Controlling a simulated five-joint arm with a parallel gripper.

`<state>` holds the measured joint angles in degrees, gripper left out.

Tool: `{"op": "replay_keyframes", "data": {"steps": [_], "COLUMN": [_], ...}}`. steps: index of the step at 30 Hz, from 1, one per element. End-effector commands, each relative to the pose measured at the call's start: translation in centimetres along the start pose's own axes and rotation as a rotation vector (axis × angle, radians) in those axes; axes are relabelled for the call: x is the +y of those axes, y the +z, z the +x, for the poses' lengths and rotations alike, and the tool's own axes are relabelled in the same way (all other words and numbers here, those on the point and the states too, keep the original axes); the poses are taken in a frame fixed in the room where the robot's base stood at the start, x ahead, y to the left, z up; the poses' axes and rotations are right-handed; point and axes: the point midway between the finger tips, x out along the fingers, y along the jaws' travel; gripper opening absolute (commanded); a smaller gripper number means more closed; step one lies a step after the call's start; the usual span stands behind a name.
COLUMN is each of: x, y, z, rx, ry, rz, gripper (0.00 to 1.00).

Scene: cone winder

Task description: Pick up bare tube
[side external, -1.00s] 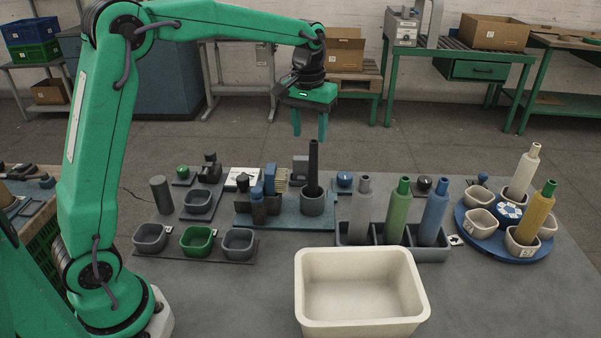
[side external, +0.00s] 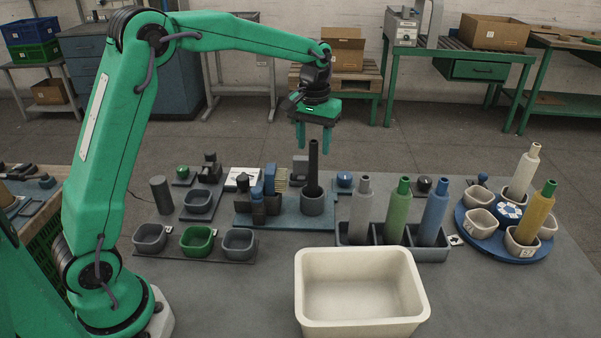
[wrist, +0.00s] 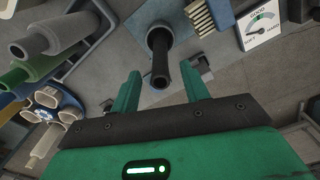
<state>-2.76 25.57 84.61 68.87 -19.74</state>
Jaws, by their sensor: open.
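A dark bare tube (side external: 313,168) stands upright in a round grey holder (side external: 312,204) on a blue base. My gripper (side external: 314,146) is open and points down above it. In the side view the tube's top overlaps the gap between the fingertips. In the wrist view the tube (wrist: 161,62) shows end-on between the two green fingers (wrist: 162,82), with gaps on both sides. The fingers do not appear to touch it. How deep the tube's top sits between them I cannot tell.
A cream bin (side external: 362,325) stands in front. Grey, green and blue wound tubes stand in a dark rack (side external: 355,240) to the right. A blue turntable (side external: 478,246) is further right. A brush (side external: 281,178) stands close left of the holder, and small cups lie further left.

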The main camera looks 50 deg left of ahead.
Motion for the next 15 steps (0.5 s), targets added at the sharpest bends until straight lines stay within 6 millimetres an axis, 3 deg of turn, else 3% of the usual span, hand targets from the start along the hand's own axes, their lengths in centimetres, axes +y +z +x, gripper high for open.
{"op": "replay_keyframes", "data": {"steps": [5, 15], "x": [0.0, -0.1], "y": [0.0, -0.1], "z": [0.9, 4.6], "rx": [-0.001, -0.002], "ry": [-0.001, -0.001], "rz": [0.000, 0.000], "gripper": [0.46, 0.46]}}
